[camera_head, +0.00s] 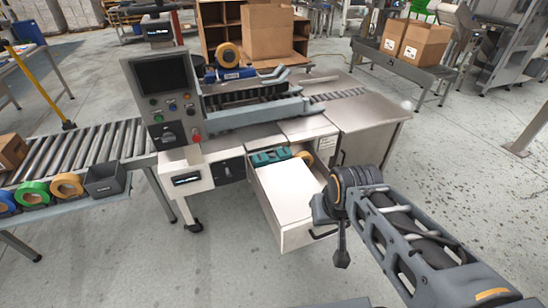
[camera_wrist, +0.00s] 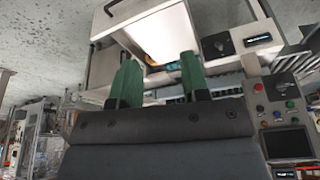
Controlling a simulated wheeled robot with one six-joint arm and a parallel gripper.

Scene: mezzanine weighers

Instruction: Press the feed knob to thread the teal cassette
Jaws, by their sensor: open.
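The teal cassette (camera_head: 270,157) sits at the back of a pulled-out drawer (camera_head: 290,195) in the machine's front, beside an orange-yellow roll. A black knob (camera_head: 227,171) is on the white front panel left of the drawer; it also shows in the wrist view (camera_wrist: 215,46). I cannot read a label showing that it is the feed knob. My gripper (camera_wrist: 159,76) is open and empty, with green fingertips apart. In the wrist view the tips overlap the drawer opening, with only a bit of teal showing between them. In the head view my gripper is right of the drawer, its fingers mostly hidden.
A control panel (camera_head: 164,95) with buttons and a dark screen rises above the front panel. A roller conveyor (camera_head: 85,150) with tape rolls and a grey bin (camera_head: 105,178) extends left. Cartons (camera_head: 425,45) stand at the back right. The floor before the machine is clear.

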